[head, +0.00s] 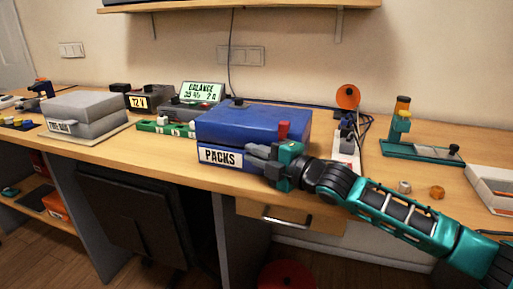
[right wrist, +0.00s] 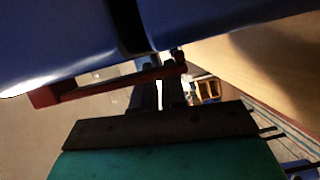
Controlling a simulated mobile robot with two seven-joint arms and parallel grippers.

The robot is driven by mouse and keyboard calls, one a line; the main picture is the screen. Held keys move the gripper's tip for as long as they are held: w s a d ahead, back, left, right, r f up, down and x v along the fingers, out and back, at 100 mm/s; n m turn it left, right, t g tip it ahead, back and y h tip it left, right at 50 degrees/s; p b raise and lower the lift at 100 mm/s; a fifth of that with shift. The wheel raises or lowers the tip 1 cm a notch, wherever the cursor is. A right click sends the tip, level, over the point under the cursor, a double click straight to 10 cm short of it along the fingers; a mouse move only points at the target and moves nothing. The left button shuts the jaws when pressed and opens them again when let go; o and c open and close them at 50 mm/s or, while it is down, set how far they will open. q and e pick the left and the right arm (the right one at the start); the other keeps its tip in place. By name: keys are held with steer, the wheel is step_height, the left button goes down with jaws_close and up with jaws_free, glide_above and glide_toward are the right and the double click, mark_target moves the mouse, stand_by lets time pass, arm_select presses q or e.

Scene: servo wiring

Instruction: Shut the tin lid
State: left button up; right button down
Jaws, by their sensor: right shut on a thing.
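The blue tin (head: 222,138) with a white PACKS label stands at the table's front edge in the head view. Its flat blue lid (head: 255,117) lies over the top; I cannot tell whether it is fully seated. My right gripper (head: 258,157) is at the tin's front, right of the label. A red piece (head: 283,131) stands upright just above the gripper. In the right wrist view, the fingers reach a red bar-shaped part (right wrist: 105,85) below blue surfaces (right wrist: 60,40), and look shut on it. The exact contact is dark and partly hidden. My left gripper is not in view.
A grey tin (head: 85,107) sits at the left, with a 12 V unit (head: 140,101) and balance display (head: 203,92) behind. A power strip (head: 346,150), teal stand (head: 420,150) and small knobs (head: 437,192) are at the right. A drawer (head: 290,214) is below.

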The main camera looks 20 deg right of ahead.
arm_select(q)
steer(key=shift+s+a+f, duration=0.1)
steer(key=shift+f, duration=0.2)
arm_select(e)
steer(key=shift+f, duration=0.55)
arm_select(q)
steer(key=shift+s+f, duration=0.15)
arm_select(e)
steer(key=shift+f, duration=0.15)
steer(key=c, duration=1.3)
jaws_free()
steer(key=shift+o, duration=0.2)
arm_select(q)
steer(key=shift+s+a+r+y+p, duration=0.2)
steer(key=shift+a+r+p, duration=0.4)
steer(key=shift+p, duration=0.7)
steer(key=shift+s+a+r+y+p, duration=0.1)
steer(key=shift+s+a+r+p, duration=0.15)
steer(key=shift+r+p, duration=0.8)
arm_select(e)
step_height(320, 180, up, 20)
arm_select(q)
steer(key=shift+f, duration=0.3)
